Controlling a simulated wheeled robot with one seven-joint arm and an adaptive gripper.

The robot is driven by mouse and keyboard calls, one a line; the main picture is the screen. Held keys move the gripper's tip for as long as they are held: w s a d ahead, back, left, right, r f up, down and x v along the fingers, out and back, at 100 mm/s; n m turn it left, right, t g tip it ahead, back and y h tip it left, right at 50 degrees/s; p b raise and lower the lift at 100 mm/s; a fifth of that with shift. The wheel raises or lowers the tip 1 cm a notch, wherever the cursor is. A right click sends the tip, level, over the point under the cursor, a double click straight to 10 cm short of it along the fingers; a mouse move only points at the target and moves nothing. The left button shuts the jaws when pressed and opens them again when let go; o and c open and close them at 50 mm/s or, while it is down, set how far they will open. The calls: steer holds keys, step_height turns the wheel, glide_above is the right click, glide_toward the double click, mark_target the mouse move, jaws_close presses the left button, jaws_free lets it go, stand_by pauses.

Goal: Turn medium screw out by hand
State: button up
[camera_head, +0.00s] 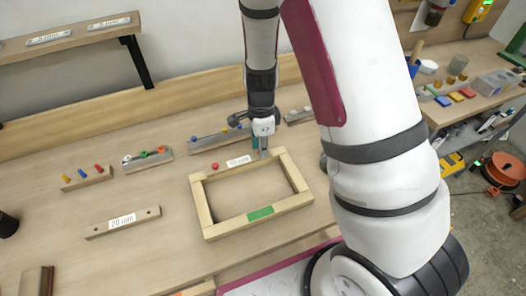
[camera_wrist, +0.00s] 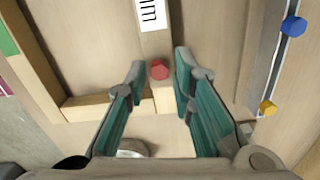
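A red hexagonal screw head (camera_wrist: 160,69) sits on the wooden frame (camera_wrist: 162,102) near one end of a printed label, in the wrist view. My gripper (camera_wrist: 160,62) is open, with one teal finger on each side of the red head. I see gaps between the head and both fingertips. In the head view my gripper (camera_head: 262,152) points down at the back right corner of the wooden frame (camera_head: 207,213) and hides this screw. Another red screw head (camera_head: 214,166) stands at the frame's back left, beyond the white label (camera_head: 238,161). Which screw is medium cannot be read.
Screw holders stand behind and left of the frame, one with yellow, blue and red heads (camera_head: 87,177), another with green and orange (camera_head: 147,158). A holder with blue (camera_wrist: 293,26) and yellow heads runs close to my gripper. A labelled block (camera_head: 122,222) lies front left.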

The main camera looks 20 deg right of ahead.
steer(key=m, duration=0.3)
steer(key=shift+s+r+p, duration=0.1)
steer(key=shift+p, duration=0.3)
steer(key=m+p, duration=0.1)
steer(key=m, duration=0.2)
steer(key=shift+m, duration=1.1)
jaws_close()
steer(key=n, duration=0.5)
steer(key=shift+n, duration=0.3)
steer(key=n, duration=0.5)
steer(key=shift+p, duration=0.35)
